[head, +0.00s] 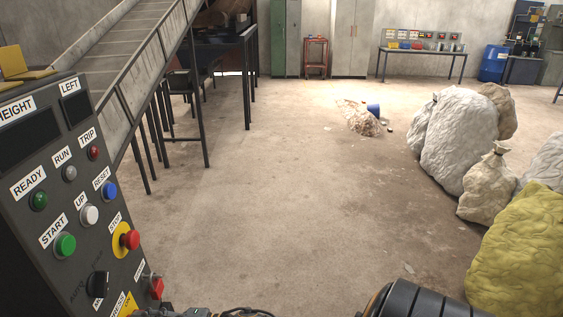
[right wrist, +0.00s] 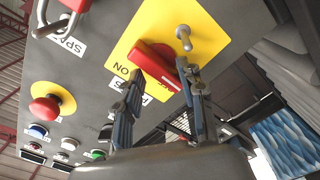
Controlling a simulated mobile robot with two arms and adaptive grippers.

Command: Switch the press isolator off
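The press isolator is a red rotary handle (right wrist: 156,62) on a yellow plate (right wrist: 206,25) on the grey control panel; an ON label is beside it in the right wrist view. In the head view only the plate's edge (head: 130,306) shows at the bottom. My right gripper (right wrist: 163,76) is at the handle, its two fingers apart, one on each side of the handle's near end. I cannot tell whether they touch it. In the head view only a dark bit of that gripper shows at the bottom edge. My left gripper is not in view.
On the panel are a red padlock (right wrist: 75,6) by a SPARE label, a red stop button (head: 130,239) on yellow, and several coloured buttons. A metal pin (right wrist: 184,38) stands out beside the handle. A conveyor (head: 140,60) rises behind the panel.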

